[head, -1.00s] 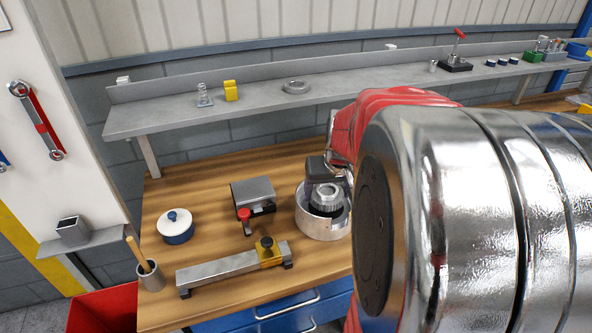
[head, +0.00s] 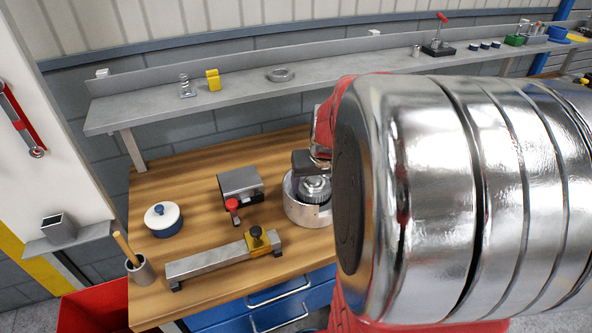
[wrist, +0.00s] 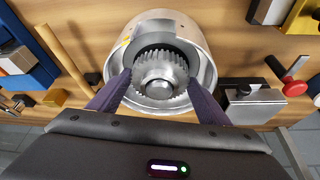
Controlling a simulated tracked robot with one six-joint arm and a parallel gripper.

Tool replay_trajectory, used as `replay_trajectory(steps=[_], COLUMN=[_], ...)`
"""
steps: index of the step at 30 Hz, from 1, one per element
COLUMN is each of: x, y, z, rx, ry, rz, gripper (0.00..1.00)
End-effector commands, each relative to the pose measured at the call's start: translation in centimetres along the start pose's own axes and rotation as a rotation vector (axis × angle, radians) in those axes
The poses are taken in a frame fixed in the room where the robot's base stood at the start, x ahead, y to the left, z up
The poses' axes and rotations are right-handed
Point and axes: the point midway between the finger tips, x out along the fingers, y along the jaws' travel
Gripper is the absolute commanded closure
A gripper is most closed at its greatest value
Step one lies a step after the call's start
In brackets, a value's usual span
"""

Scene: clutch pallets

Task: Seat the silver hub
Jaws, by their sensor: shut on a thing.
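The silver hub (wrist: 160,76) is a toothed, gear-like metal piece with a round raised centre. It also shows in the head view (head: 314,188). My gripper (wrist: 159,82) is shut on it, with dark fingers on its two sides. The hub is within the mouth of a round silver housing (wrist: 205,65), which stands at the right of the wooden bench in the head view (head: 305,216). How deep the hub sits, and whether it touches the housing floor, I cannot tell. My arm hides the area right of the housing.
Left of the housing are a grey block with a red knob (head: 240,185), a metal bar with a yellow clamp (head: 215,259), a white-lidded blue pot (head: 163,219) and a cup (head: 140,271). A shelf (head: 145,115) runs behind.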

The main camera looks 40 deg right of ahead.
Motion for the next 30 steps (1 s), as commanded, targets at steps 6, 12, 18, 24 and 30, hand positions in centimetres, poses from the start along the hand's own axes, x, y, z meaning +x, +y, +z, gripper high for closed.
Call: replay_trajectory(steps=[6, 12, 18, 24, 30], x=[0.29, 0.59, 0.85, 0.89, 0.89], y=[0.01, 0.02, 0.03, 0.03, 0.04], z=[0.09, 0.22, 0.32, 0.34, 0.34], rx=[0.000, 0.000, 0.000, 0.000, 0.000], ry=[0.001, 0.001, 0.002, 0.003, 0.002], rz=[0.000, 0.000, 0.001, 0.001, 0.001], gripper=[0.71, 0.71, 0.71, 0.71, 0.71])
